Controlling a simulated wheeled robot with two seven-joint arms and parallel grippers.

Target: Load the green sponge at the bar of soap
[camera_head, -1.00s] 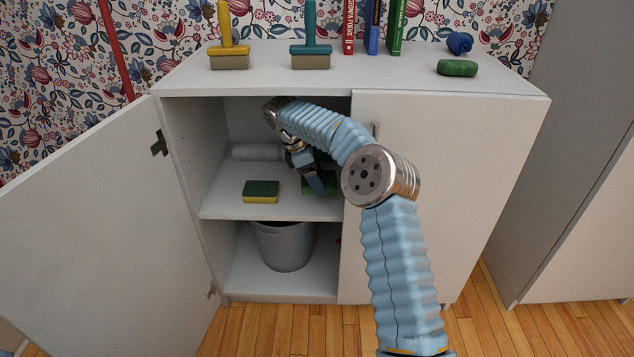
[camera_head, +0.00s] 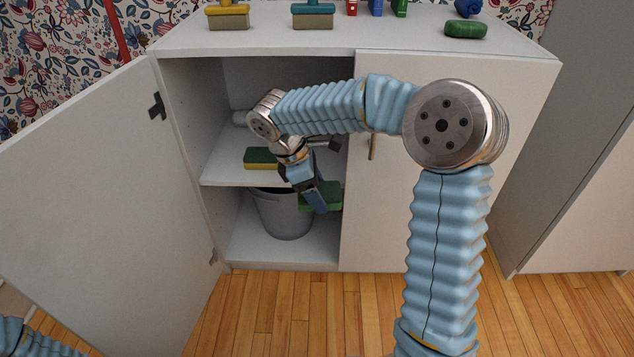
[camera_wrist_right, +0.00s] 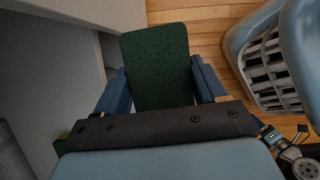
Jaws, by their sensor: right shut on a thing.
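A green sponge (camera_head: 333,194) is held in my right gripper (camera_head: 319,200), just in front of the open cabinet's shelf edge. In the right wrist view the green sponge (camera_wrist_right: 155,60) lies between the two blue fingers of my right gripper (camera_wrist_right: 163,85), with its far end sticking out past them. A green rounded bar (camera_head: 466,30), which looks like the bar of soap, lies on the cabinet top at the right, well away from the gripper. Only a piece of my left arm shows at the bottom left; its gripper is out of view.
A green and yellow sponge (camera_head: 261,154) stays on the middle shelf (camera_head: 225,174). A grey bucket (camera_head: 284,222) stands below. The left door (camera_head: 100,190) is open, the right door (camera_head: 400,215) shut. Two brushes, books and a blue item (camera_head: 467,7) stand on top.

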